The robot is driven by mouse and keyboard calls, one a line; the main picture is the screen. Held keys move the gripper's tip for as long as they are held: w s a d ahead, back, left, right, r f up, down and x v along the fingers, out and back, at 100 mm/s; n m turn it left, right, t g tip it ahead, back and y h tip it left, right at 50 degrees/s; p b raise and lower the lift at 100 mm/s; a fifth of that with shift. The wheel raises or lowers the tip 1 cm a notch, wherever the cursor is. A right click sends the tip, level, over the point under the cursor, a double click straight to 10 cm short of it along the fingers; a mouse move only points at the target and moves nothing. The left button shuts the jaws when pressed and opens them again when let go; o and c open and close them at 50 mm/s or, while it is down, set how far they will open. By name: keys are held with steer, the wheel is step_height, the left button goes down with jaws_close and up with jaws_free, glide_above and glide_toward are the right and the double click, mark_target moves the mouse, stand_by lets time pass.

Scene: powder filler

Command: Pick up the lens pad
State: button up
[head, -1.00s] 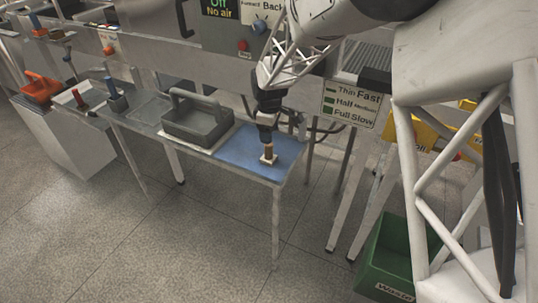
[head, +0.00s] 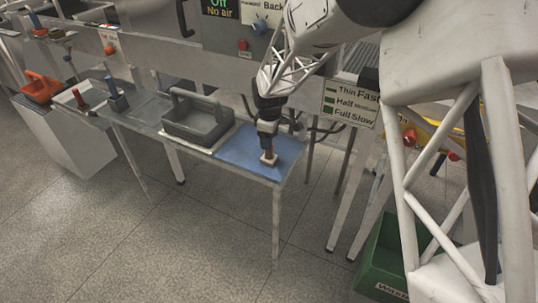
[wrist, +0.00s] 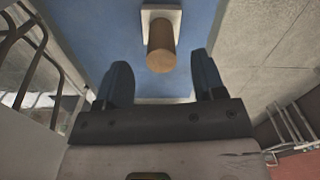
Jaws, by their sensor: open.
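The lens pad (head: 268,159) stands on the blue mat (head: 240,150) at the right end of the table. It has a pale square base and a brown round handle; in the wrist view its handle (wrist: 161,52) points toward the camera. My gripper (head: 268,141) is above the pad and points down. In the wrist view my gripper (wrist: 163,75) is open, with one dark finger on each side and nothing between them. The handle shows just beyond the fingertips, roughly centred between them.
A grey tray with a handle (head: 196,135) stands left of the mat. A green waste bin (head: 383,262) is on the floor at the right. A sign (head: 350,103) and the machine frame stand behind the table. An orange carrier (head: 41,90) is at the far left.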

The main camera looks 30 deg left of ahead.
steer(key=shift+s+a+f, duration=0.1)
steer(key=shift+f, duration=2.45)
steer(key=c, duration=1)
steer(key=shift+r, duration=0.2)
steer(key=shift+r, duration=0.6)
steer(key=shift+s+d+r, duration=0.15)
steer(key=shift+r, duration=0.4)
steer(key=shift+s+d+r, duration=0.15)
steer(key=shift+r, duration=0.4)
steer(key=s+d+r, duration=0.1)
steer(key=s+d, duration=0.9)
steer(key=s, duration=0.1)
steer(key=shift+s+r, duration=0.15)
steer(key=shift+s, duration=0.1)
